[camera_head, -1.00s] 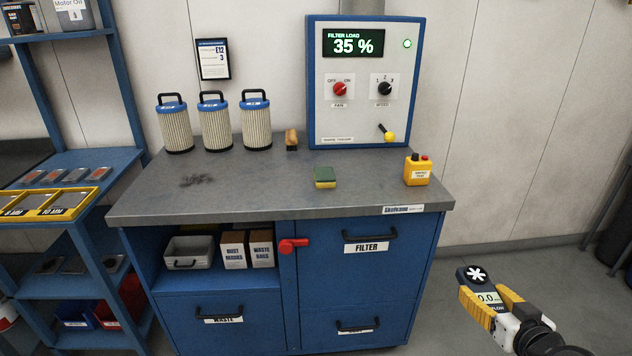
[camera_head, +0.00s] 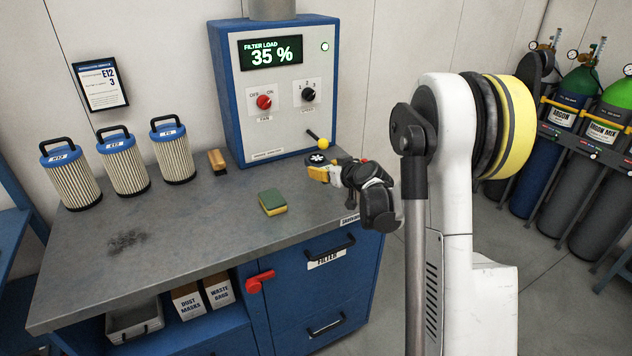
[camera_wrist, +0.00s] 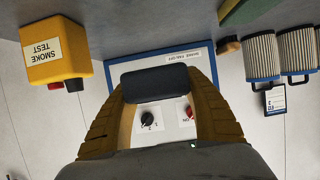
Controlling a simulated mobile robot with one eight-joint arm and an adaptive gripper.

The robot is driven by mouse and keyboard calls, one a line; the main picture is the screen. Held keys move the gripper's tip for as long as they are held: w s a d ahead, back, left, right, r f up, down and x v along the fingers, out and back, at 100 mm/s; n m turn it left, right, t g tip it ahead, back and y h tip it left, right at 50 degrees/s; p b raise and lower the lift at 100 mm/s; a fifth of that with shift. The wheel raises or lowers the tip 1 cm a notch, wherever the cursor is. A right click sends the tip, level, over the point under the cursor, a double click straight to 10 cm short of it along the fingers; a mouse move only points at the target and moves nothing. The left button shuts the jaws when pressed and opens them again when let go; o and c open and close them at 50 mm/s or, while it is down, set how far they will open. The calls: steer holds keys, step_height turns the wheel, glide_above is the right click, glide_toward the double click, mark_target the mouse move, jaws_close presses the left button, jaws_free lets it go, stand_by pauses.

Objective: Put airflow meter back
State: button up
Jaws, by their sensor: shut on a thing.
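The airflow meter (camera_head: 318,159) is a dark instrument with a white fan symbol. My gripper (camera_head: 326,172) is shut on it and holds it over the right part of the grey bench top (camera_head: 190,235), in front of the control box. In the wrist view the meter (camera_wrist: 160,83) is a dark block between the two yellow-brown fingers of my gripper (camera_wrist: 160,98). Its display is not readable now. I cannot tell how high above the bench it is. No marked place for the meter is clear in these views.
The yellow smoke test box (camera_wrist: 55,50) is near the gripper, mostly hidden in the head view. A sponge (camera_head: 272,202), a brush (camera_head: 217,161) and three filters (camera_head: 122,165) stand left. The control box (camera_head: 275,90) rises behind. Gas cylinders (camera_head: 555,130) stand far right.

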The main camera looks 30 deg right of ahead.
mark_target(324, 197)
steer(key=f+b, duration=0.1)
steer(key=f, duration=0.2)
steer(key=f+b, duration=0.1)
steer(key=f, duration=0.2)
steer(key=f+b, duration=0.1)
steer(key=f, duration=0.2)
steer(key=shift+w+d+f+b, duration=0.25)
steer(key=shift+w+d+b, duration=0.05)
steer(key=shift+w+b, duration=0.05)
steer(key=shift+f, duration=0.15)
steer(key=o, duration=1.3)
